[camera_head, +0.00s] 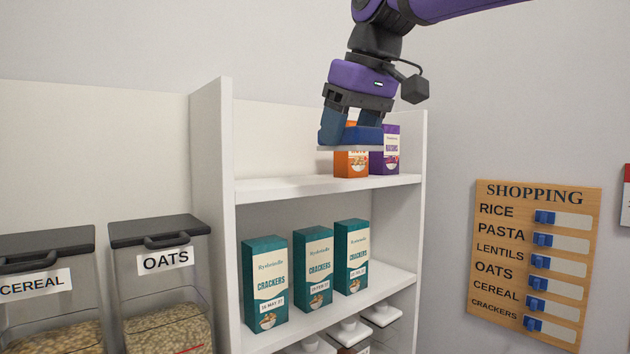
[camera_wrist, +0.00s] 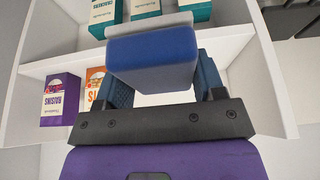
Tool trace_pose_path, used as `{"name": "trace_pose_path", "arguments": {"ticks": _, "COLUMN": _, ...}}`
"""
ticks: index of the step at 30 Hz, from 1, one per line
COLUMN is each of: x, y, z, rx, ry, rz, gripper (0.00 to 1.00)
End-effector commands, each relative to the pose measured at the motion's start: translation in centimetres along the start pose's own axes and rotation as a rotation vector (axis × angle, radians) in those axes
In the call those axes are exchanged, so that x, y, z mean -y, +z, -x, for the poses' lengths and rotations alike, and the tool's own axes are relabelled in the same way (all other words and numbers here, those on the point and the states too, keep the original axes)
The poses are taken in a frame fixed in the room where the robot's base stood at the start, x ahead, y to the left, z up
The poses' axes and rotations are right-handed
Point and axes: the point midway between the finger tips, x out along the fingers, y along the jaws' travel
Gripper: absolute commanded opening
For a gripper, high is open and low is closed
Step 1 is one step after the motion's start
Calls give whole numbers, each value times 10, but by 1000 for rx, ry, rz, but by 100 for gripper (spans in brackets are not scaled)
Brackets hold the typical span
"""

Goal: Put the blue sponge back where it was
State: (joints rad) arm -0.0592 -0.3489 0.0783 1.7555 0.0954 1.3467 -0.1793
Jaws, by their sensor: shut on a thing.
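The blue sponge (camera_head: 361,136), with a pale layer on its underside, is held by my gripper (camera_head: 350,128) in front of the top shelf's right part. In the wrist view the sponge (camera_wrist: 153,58) sits between the two blue fingers of my gripper (camera_wrist: 162,82). In the head view it partly hides an orange box (camera_head: 351,164) and a purple raisins box (camera_head: 391,150). I cannot tell how far the sponge is from these boxes.
The white shelf unit (camera_head: 226,150) has bare top-shelf room left of the orange box. Several teal cracker boxes (camera_head: 313,268) stand on the shelf below. Cereal (camera_head: 50,290) and oats (camera_head: 160,285) bins stand at the left. A shopping board (camera_head: 535,262) hangs at the right.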

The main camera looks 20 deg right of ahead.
Motion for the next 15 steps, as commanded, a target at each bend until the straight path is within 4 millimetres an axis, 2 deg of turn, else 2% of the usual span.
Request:
{"name": "trace_pose_path", "arguments": {"ticks": 2, "x": -1, "y": 6, "z": 0, "rx": -1, "ry": 0, "rz": -1, "gripper": 44}}
{"name": "trace_pose_path", "arguments": {"ticks": 5, "x": -3, "y": 3, "z": -4, "rx": 1, "ry": -1, "rz": -1, "gripper": 44}}
{"name": "trace_pose_path", "arguments": {"ticks": 15, "x": -26, "y": -59, "z": -38, "rx": 3, "ry": -2, "rz": -1, "gripper": 44}}
